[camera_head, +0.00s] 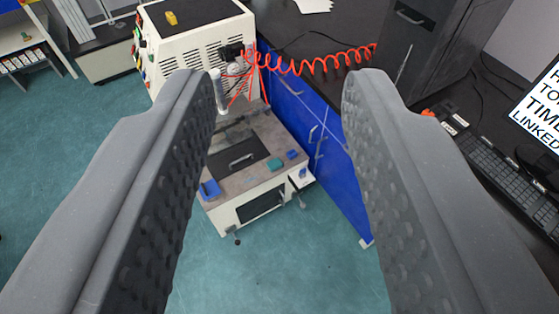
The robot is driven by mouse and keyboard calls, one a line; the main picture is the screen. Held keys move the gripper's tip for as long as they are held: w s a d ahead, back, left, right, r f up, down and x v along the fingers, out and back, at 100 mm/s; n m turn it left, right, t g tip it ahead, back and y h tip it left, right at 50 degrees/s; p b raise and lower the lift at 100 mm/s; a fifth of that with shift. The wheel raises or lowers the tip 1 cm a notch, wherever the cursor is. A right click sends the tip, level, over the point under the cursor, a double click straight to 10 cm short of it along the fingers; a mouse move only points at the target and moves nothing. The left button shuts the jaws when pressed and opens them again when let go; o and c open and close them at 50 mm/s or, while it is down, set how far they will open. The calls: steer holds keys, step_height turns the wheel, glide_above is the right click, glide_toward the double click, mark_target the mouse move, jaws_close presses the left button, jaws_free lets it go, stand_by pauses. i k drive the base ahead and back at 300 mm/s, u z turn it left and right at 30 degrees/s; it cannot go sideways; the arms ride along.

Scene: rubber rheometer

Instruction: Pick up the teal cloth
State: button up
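My gripper (282,92) is open, its two grey fingers spread wide with nothing between them. A small teal piece (277,166), which looks like the teal cloth, lies on the front ledge of the rheometer (235,187). It is below and beyond my fingertips, seen through the gap between the fingers, and not touched. It is too small to make out its folds. A small blue piece (292,154) lies just right of it. A blue item (209,188) sits at the ledge's left end, close to the left finger's outline.
A dark plate with a metal handle (241,159) lies behind the ledge. A coiled red hose (318,64) runs right from the machine. A blue panel (318,145) stands on its right. A keyboard (505,175) and monitor are at right. Green floor (275,270) is clear in front.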

mark_target(275, 164)
steer(key=i, duration=0.9)
steer(key=u, duration=0.05)
